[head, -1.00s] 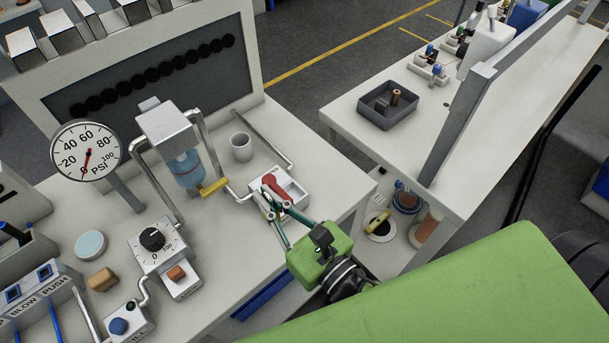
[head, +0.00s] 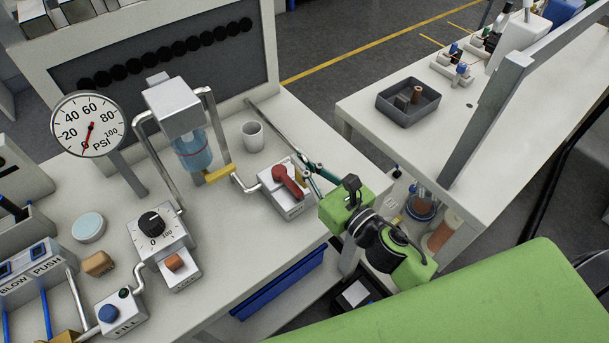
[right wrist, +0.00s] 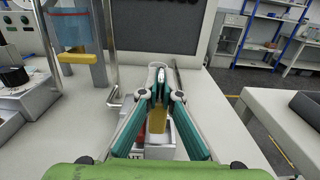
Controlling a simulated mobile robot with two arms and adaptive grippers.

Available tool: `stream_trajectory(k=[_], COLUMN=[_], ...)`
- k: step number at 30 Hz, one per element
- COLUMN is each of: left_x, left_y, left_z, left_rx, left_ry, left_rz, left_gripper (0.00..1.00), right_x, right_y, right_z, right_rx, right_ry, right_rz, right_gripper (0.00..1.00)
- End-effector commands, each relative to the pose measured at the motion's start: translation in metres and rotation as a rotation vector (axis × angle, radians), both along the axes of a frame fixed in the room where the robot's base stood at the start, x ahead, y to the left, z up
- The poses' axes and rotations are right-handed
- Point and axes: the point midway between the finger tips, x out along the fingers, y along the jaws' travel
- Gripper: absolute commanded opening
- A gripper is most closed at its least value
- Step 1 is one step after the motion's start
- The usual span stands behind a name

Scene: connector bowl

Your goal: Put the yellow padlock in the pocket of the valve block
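The yellow padlock (head: 299,178) is at the right part of the valve block, by its red handle. In the right wrist view the padlock (right wrist: 157,120) stands upright between my fingers, below their tips, over the pale pocket area. The valve block (head: 290,206) is a white box on the bench with a red lever (head: 286,180). My right gripper (head: 309,172) reaches in from the right; its teal fingers (right wrist: 163,92) come together at the padlock's upper end. Whether the padlock rests on the pocket floor is hidden. My left gripper is not in view.
A white mug (head: 252,134) stands behind the valve block. A metal rail lies behind. A second bench with a grey bin (head: 409,108) is across a gap at right.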

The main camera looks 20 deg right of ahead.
Motion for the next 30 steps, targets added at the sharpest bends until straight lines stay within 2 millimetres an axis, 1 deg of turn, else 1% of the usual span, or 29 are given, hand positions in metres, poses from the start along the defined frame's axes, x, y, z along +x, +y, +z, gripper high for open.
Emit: stream_trajectory(k=[2,5,7,12,14,23,27,29,30], left_x=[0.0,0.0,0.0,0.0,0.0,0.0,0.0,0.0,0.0], left_y=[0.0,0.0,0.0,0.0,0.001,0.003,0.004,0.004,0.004], left_z=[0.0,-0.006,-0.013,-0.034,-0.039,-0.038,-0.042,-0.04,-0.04], left_rx=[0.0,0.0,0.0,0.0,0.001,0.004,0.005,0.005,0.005], left_ry=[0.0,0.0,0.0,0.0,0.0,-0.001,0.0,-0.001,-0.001], left_rz=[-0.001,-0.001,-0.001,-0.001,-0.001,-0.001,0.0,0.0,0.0], left_gripper=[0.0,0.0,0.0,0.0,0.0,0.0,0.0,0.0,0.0], right_x=[0.001,0.003,0.007,0.006,0.006,0.006,0.006,0.006,0.006], right_y=[0.0,-0.003,-0.006,-0.005,-0.005,-0.005,-0.005,-0.005,-0.005], right_z=[0.0,-0.006,-0.014,-0.036,-0.04,-0.039,-0.044,-0.043,-0.043], right_rx=[-0.001,-0.002,-0.003,0.0,0.001,0.0,0.001,0.001,0.001], right_ry=[-0.001,-0.002,-0.001,0.0,-0.001,-0.001,0.0,0.0,0.0], right_rz=[0.0,0.0,-0.001,0.0,0.0,0.0,0.0,0.0,0.0], right_gripper=[0.0,0.0,0.0,0.0,0.0,0.0,0.0,0.17,0.21])
